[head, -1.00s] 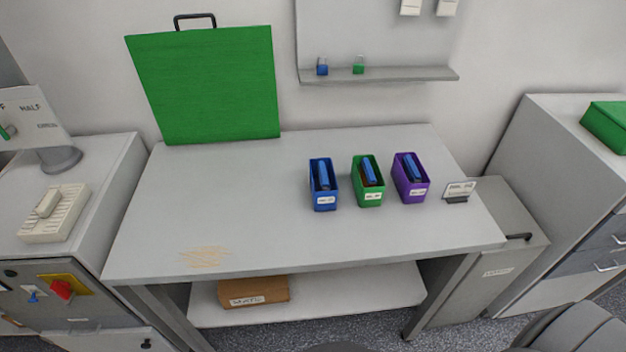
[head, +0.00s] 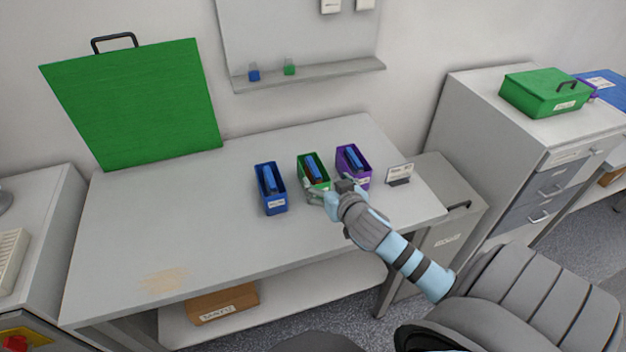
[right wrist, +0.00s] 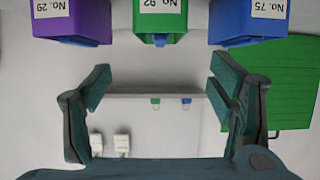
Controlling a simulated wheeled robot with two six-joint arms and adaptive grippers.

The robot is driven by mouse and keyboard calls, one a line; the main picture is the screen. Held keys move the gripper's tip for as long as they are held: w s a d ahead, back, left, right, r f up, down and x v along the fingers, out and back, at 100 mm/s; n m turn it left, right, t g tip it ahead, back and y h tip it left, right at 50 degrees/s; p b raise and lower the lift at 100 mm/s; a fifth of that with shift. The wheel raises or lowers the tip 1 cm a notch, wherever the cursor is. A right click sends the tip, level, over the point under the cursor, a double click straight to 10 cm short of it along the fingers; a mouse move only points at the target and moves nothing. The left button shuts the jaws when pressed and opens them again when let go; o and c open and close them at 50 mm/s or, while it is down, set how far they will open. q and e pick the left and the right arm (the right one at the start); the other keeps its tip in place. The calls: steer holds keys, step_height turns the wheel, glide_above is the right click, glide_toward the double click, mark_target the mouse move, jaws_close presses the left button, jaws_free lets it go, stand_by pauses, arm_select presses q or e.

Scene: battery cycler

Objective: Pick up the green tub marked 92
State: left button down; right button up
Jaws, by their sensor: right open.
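The green tub marked No. 92 (head: 306,163) stands upright on the table, in the middle of a row of three, with blue and brown items inside. In the right wrist view the same green tub (right wrist: 161,22) shows its label upside down at the top centre. My right gripper (head: 328,188) is in front of the green tub and hides its lower front. In the right wrist view my right gripper (right wrist: 158,88) has its fingers spread wide with nothing between them. I cannot tell whether a finger touches the tub. My left gripper is not in view.
A blue tub No. 75 (head: 275,206) stands left of the green one, a purple tub No. 29 (head: 364,178) close on its right. A small sign (head: 399,173) stands further right. A green board (head: 135,105) leans at the back left. The table's left half is clear.

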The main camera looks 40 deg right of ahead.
mark_target(315, 171)
steer(key=x, duration=0.7)
steer(key=b+x, duration=0.1)
steer(key=x, duration=0.3)
steer(key=shift+w+f, duration=0.1)
steer(key=shift+f, duration=0.35)
steer(key=shift+r, duration=0.15)
jaws_close()
